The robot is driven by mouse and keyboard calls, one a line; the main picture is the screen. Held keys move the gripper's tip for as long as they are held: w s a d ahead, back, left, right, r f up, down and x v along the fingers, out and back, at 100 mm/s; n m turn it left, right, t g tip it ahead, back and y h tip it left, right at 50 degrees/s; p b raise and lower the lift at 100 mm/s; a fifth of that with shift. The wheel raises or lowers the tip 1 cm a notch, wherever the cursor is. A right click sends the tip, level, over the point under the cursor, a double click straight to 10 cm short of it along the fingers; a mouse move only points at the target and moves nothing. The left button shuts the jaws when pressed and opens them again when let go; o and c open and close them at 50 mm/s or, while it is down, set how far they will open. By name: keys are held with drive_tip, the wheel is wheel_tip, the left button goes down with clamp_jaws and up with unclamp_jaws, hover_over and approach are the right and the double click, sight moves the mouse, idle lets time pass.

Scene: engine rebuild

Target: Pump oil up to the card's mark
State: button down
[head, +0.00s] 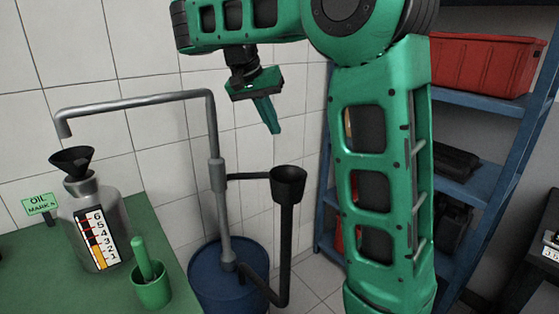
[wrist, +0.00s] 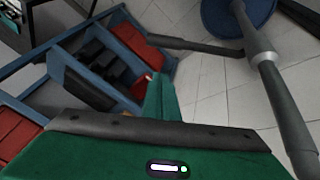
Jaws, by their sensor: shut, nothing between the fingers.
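My gripper (head: 273,128) is shut and empty, pointing down in the air above and left of the black pump handle cup (head: 288,185). Its green fingers also show in the wrist view (wrist: 160,98). The grey pump pipe (head: 219,185) rises from the blue drum (head: 225,275) and bends left, its spout over a black funnel (head: 72,160). A green card (head: 39,204) reads "OIL MARK" with a number too small to read surely.
The can and a green cup with a stick (head: 150,287) stand on a green bench top (head: 120,296). Blue shelves (head: 480,103) with a red bin (head: 485,64) are at right. A white tiled wall is behind the pump; air around my gripper is clear.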

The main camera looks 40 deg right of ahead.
drive_tip(key=x, duration=0.7)
drive_tip(key=f, duration=0.1)
drive_tip(key=s+f, duration=0.1)
drive_tip(key=f, duration=0.1)
drive_tip(key=shift+s+a, duration=0.1)
drive_tip(key=shift+a, duration=0.05)
drive_tip(key=shift+s+a+f, duration=0.15)
drive_tip(key=shift+f, duration=0.4)
